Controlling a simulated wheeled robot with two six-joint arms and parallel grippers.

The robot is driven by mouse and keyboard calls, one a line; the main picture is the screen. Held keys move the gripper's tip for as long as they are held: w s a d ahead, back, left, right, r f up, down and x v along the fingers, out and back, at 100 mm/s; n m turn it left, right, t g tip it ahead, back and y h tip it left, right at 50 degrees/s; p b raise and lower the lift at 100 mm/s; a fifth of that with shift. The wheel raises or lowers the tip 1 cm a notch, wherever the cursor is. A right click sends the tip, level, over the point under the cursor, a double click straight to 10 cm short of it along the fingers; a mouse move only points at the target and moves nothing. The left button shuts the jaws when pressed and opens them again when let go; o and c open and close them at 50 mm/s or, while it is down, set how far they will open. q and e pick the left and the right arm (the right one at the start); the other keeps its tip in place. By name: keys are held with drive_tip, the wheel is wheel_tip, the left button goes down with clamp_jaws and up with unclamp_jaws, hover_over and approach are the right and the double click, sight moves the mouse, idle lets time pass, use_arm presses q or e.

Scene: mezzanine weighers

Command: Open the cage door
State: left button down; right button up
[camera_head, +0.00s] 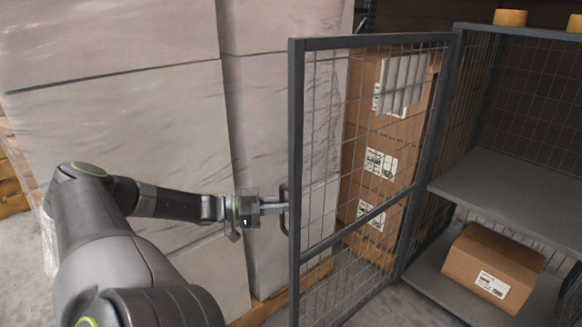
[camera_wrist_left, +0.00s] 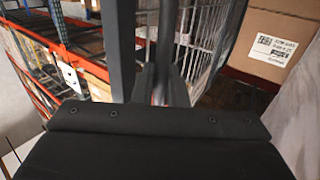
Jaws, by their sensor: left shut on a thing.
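The cage door (camera_head: 294,150) is a dark grey frame with wire mesh, standing swung out from the cage at an angle. Its dark handle (camera_head: 284,207) is on the outer upright edge. My left gripper (camera_head: 276,206) reaches in from the left and is shut on the handle. In the left wrist view the gripper fingers (camera_wrist_left: 162,88) meet the dark handle bar, with the mesh behind; the exact contact is partly hidden by the gripper body. My right gripper is not in view.
The open cage has grey shelves (camera_head: 505,195) with a cardboard box (camera_head: 492,268) on the lower one. Large wrapped pallet loads (camera_head: 120,120) stand behind my left arm. Stacked labelled cartons (camera_head: 358,185) show through the door mesh. Orange racking (camera_wrist_left: 75,58) shows in the wrist view.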

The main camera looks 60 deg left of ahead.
use_arm(q)
drive_tip(key=shift+a, duration=0.65)
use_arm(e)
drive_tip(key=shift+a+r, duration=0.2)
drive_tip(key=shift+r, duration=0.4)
use_arm(q)
drive_tip(key=c, duration=1.6)
unclamp_jaws()
drive_tip(key=shift+w, duration=0.1)
drive_tip(key=shift+o, duration=0.2)
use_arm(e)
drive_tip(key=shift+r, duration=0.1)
